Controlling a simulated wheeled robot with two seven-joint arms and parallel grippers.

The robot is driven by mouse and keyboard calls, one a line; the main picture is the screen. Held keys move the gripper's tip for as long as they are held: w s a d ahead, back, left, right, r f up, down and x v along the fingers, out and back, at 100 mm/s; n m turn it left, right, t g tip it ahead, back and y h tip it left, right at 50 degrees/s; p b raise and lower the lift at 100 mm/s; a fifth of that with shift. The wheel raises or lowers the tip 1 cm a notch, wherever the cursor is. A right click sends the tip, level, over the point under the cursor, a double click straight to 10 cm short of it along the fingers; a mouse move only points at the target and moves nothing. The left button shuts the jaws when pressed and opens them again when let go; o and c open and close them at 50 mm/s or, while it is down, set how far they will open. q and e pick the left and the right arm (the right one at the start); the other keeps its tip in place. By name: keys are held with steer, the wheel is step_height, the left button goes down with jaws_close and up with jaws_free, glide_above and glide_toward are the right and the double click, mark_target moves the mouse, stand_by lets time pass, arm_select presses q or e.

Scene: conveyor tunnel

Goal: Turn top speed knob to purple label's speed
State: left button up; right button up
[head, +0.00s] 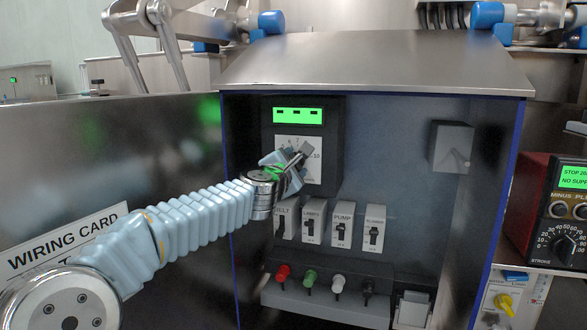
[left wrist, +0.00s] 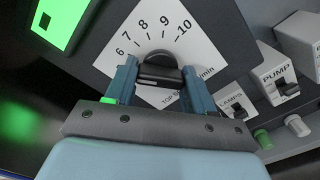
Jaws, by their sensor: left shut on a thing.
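The top speed knob (left wrist: 158,66) is dark and round. It sits on a white dial plate (left wrist: 150,28) marked 6, 7, 8, 9 and 10, with partly covered "TOP SP" lettering below. My left gripper (left wrist: 160,82) has one finger on each side of the knob and is shut on it. In the head view my left gripper (head: 296,162) covers the knob and much of the dial plate (head: 313,174); the "10" shows to its right. Which mark the knob points to I cannot tell. I see no purple label in either view. My right gripper is not in view.
A green display (head: 298,115) is above the dial. Below are several labelled switches, including the pump switch (head: 342,228), and coloured terminals. The open cabinet door with a wiring card (head: 65,240) is at left. A red meter box (head: 540,215) stands at right.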

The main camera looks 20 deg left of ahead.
arm_select(q)
steer(key=shift+a+f+n+b, duration=0.1)
steer(key=shift+n+b, duration=0.1)
steer(key=shift+n, duration=0.5)
steer(key=shift+a+f+n+b, duration=0.1)
steer(key=shift+n+b, duration=0.05)
steer(key=shift+n, duration=0.55)
steer(key=shift+f, duration=0.1)
steer(key=o, duration=1)
steer(key=shift+o, duration=0.2)
steer(key=shift+s+d, duration=0.1)
steer(key=s+b, duration=0.1)
steer(key=s, duration=1.2)
steer(key=shift+s+a+b, duration=0.25)
steer(key=shift+s+b, duration=0.05)
